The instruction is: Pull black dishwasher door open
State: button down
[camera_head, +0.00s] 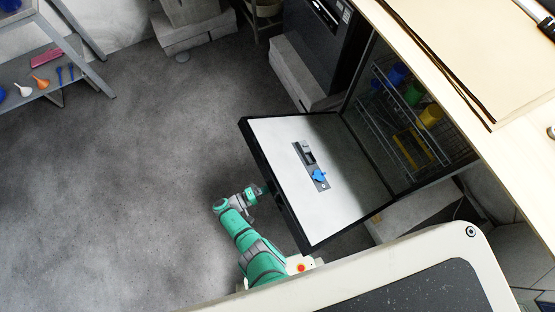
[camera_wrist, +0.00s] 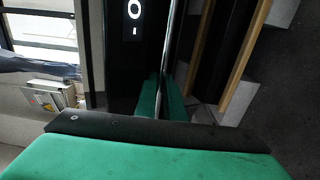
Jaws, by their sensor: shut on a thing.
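The black dishwasher door (camera_head: 350,165) is swung down wide open in the head view, its pale inner panel facing up with a grey and blue dispenser on it. My gripper (camera_head: 265,189) is at the door's outer left edge, about midway along it, and is shut on the door there. The exact grip is partly hidden by the edge. In the wrist view, the black door front (camera_wrist: 125,75) with a white display mark is close by. The green fingers (camera_wrist: 163,95) are against a dark edge beside it.
Racks with blue, green and yellow items (camera_head: 430,115) show inside the dishwasher. A wooden countertop (camera_head: 470,50) lies above it. A grey shelf (camera_head: 50,75) with small tools stands at far left. The grey floor (camera_head: 150,180) left of the door is clear.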

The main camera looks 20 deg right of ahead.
jog(key=shift+d+f, duration=0.15)
jog(key=shift+f, duration=0.3)
jog(key=c, duration=2.1)
grip_release()
